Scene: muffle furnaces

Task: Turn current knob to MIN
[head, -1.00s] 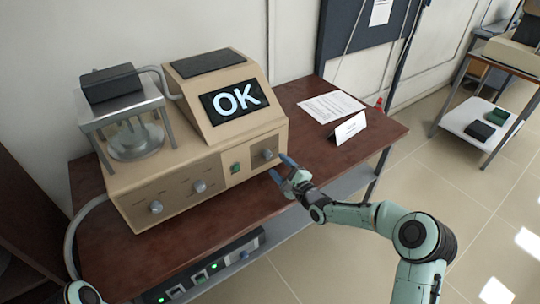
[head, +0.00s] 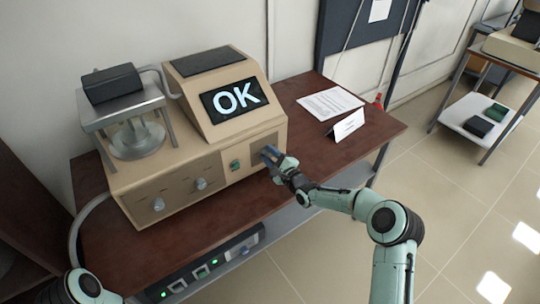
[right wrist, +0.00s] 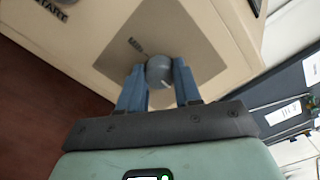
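The beige device (head: 190,150) stands on a brown table, its screen reading OK. A round grey knob (right wrist: 160,70) sits at the right end of its front panel; a light mark shows on its edge towards the lower right in the right wrist view, beside a small label too blurred to read surely. My right gripper (head: 270,154) is at this knob, and its blue fingers (right wrist: 159,75) lie close along both sides of it, apparently touching. In the head view the fingers mostly hide the knob. My left gripper is out of view; only part of my left arm shows.
Two more knobs (head: 201,183) (head: 158,204) and a green switch (head: 235,165) are on the same front. A unit with green lights (head: 205,268) sits under the table (head: 300,168).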

